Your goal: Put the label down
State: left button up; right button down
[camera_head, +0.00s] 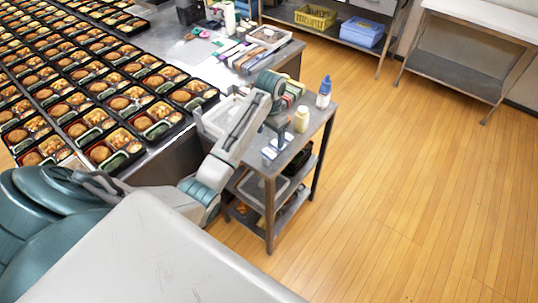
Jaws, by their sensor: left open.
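My left arm reaches in from the left over a small metal cart (318,122). My left gripper (280,137) points down just above the cart top and is open. Small white-and-blue labels (268,153) lie on the cart top, right by and below the gripper's fingertips. Whether the fingertips touch a label is too small to tell. My right gripper is not in view.
A cream bottle (301,119) and a blue-capped bottle (324,92) stand on the cart, close to the gripper. A table with many filled bento trays (110,148) is at the left. The wooden floor (430,170) at the right is clear.

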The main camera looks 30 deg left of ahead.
aim_at(269, 153)
pick_arm(q)
jog(key=shift+f, duration=0.5)
jog(key=shift+s+f+p, duration=0.15)
jog(key=shift+f+p, duration=0.1)
jog(key=shift+p, duration=0.3)
jog(key=f, duration=0.1)
jog(key=f+p, duration=0.2)
jog(key=shift+s+d+f, duration=0.15)
jog(key=shift+s+f, duration=0.05)
jog(key=shift+s, duration=0.1)
jog(key=shift+f, duration=0.65)
jog(key=shift+f, duration=0.2)
jog(key=c, duration=1.1)
jog(key=shift+c, duration=0.2)
